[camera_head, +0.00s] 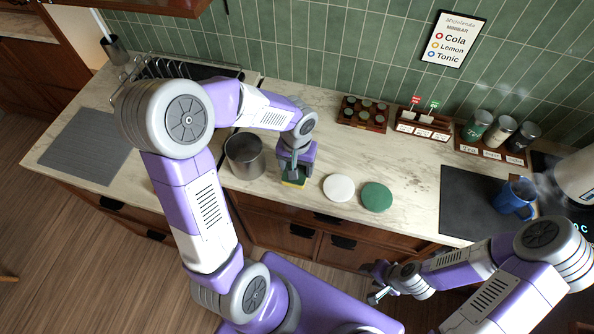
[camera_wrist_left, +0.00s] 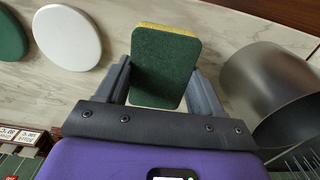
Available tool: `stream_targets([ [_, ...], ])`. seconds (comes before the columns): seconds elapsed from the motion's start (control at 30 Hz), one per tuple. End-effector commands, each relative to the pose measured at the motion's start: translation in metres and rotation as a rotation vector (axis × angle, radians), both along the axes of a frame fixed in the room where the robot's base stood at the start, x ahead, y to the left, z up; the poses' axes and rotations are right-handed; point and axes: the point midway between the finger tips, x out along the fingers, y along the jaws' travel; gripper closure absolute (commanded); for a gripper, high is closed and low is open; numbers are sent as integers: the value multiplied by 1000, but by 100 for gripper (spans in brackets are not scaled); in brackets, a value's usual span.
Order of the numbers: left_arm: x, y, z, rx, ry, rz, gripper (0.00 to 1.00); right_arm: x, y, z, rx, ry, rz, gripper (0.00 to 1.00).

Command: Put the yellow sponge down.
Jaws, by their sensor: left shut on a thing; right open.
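The yellow sponge (camera_head: 293,182) has a dark green scouring side, which faces the camera in the left wrist view (camera_wrist_left: 163,68). My left gripper (camera_head: 294,172) is shut on it, with one finger at each side edge. It is over the counter (camera_head: 253,188) near the front edge, between the metal pot and the white disc. I cannot tell whether the sponge touches the counter. My right gripper (camera_head: 374,284) is open and empty, low in front of the cabinets.
A metal pot (camera_head: 244,155) stands close left of the sponge. A white disc (camera_head: 339,187) and a green disc (camera_head: 376,196) lie to its right. A blue mug (camera_head: 515,198) is on a dark mat at the right. Racks and canisters line the wall.

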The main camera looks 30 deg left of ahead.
Motion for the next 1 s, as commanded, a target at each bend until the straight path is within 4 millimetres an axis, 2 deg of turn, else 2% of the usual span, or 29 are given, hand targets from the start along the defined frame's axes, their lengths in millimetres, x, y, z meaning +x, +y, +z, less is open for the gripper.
stream_targets([
  [0.1,-1,0,-21,1,5,1,66,0,0,-6,0,0,0,45],
  [0.17,-1,0,-27,-1,4,0,66,0,0,-7,0,0,0,45],
  [0.57,0,0,-33,0,1,0,66,0,0,-11,0,-1,0,45],
  [0.6,0,0,-31,0,1,0,27,0,0,-10,0,0,0,45],
  [0.7,0,0,-31,0,1,0,11,0,0,-10,0,-1,0,45],
  [0.73,0,0,-31,0,1,0,7,0,0,-9,0,-1,0,45],
  [1.0,0,0,-30,0,1,0,7,0,0,-9,0,-1,0,45],
])
